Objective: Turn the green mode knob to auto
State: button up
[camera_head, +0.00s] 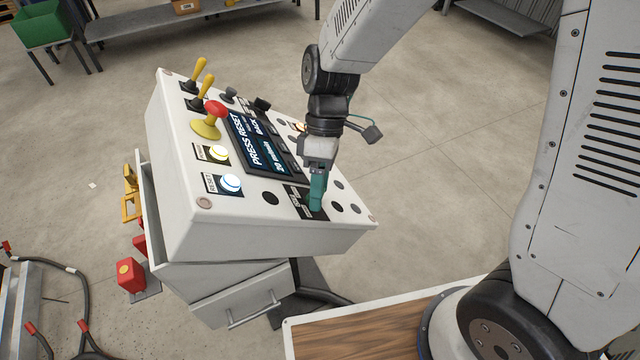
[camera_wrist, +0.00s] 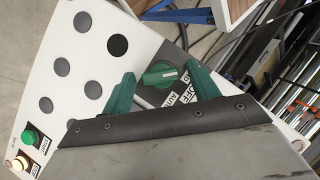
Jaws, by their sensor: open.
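The green mode knob (camera_wrist: 160,75) sits on a dark label plate, with white marks on its face. Printed words by it in the wrist view read AUTO and OFF, partly covered by my gripper. My gripper (camera_wrist: 157,79) is open, with one teal finger on each side of the knob and visible gaps between. In the head view my gripper (camera_head: 317,200) points down at the near right part of the white control panel (camera_head: 270,225). The knob is hidden there behind the fingers. I cannot tell how low the fingertips are beside it.
A wooden-topped table (camera_head: 370,330) stands in front.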

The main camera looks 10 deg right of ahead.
jog(key=c, duration=1)
jog(key=m+g, duration=0.1)
jog(key=m, duration=0.1)
jog(key=m+g+y, duration=0.1)
jog(key=m, duration=0.1)
jog(key=shift+w+d+f, duration=0.1)
jog(key=shift+w, duration=0.05)
jog(key=m+g+y, duration=0.1)
jog(key=m+y, duration=0.1)
jog(key=m, duration=0.2)
jog(key=shift+d+f, duration=0.1)
jog(key=m+y, duration=0.2)
jog(key=m, duration=0.3)
jog(key=shift+d+f+g, duration=0.1)
jog(key=shift+g, duration=0.3)
jog(key=shift+d+m+y, duration=0.1)
jog(key=shift+m+y, duration=1.4)
jog(key=shift+m, duration=0.9)
jog(key=shift+t, duration=0.3)
